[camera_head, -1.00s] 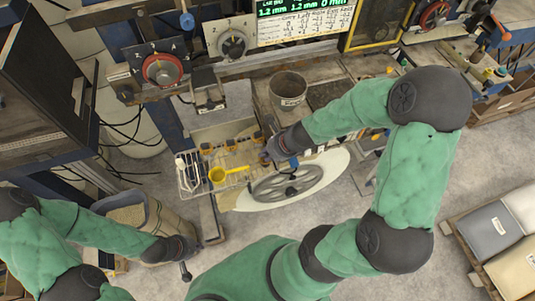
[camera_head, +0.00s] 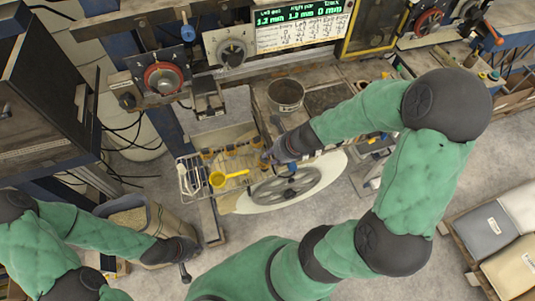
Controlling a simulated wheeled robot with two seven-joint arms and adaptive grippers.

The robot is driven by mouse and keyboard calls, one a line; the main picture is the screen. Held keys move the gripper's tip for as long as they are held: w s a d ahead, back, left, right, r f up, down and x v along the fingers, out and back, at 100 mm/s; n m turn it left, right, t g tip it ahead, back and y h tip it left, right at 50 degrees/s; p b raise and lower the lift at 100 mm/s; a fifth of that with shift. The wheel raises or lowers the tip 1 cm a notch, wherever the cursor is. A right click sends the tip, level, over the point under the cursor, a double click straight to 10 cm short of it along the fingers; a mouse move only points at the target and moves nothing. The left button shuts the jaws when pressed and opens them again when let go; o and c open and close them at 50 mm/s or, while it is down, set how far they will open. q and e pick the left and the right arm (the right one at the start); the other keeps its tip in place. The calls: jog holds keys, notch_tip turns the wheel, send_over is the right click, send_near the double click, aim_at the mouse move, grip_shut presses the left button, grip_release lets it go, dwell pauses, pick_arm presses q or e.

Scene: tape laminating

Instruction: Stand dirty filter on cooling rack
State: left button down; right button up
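A wire rack (camera_head: 187,180) stands at the left end of the work surface. A yellow cup-shaped piece with a handle (camera_head: 218,179) lies just right of it. I cannot tell which thing is the dirty filter; several small orange-topped pieces (camera_head: 230,150) sit in a row behind the yellow piece. My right gripper (camera_head: 268,158) reaches over the bench from the right, beside the right end of that row. Its fingers are small and partly hidden, so its state and any held thing are unclear. My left gripper (camera_head: 186,272) hangs low at the left, away from the rack, its fingertips too small to read.
A grey metal pot (camera_head: 286,95) stands on the bench behind my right gripper. A large spoked wheel (camera_head: 286,186) on a pale oval plate lies in front. A sack-like bin (camera_head: 130,218) is near my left arm. Dials and a screen (camera_head: 300,25) line the back.

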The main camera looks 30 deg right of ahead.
jog(key=p+v, duration=0.3)
jog(key=v, duration=0.4)
jog(key=s+a+f+n+g, duration=0.2)
jog(key=a+f+n, duration=0.7)
jog(key=f+n, duration=0.2)
jog(key=s+a+f+n+g+y, duration=0.1)
jog(key=s+a+f+n+g, duration=0.1)
jog(key=a+f+n, duration=0.7)
notch_tip(320, 180, down, 3)
jog(key=s+n, duration=0.1)
jog(key=n, duration=0.6)
jog(key=shift+a+n+g, duration=0.15)
jog(key=shift+n+g, duration=0.15)
jog(key=shift+g, duration=0.1)
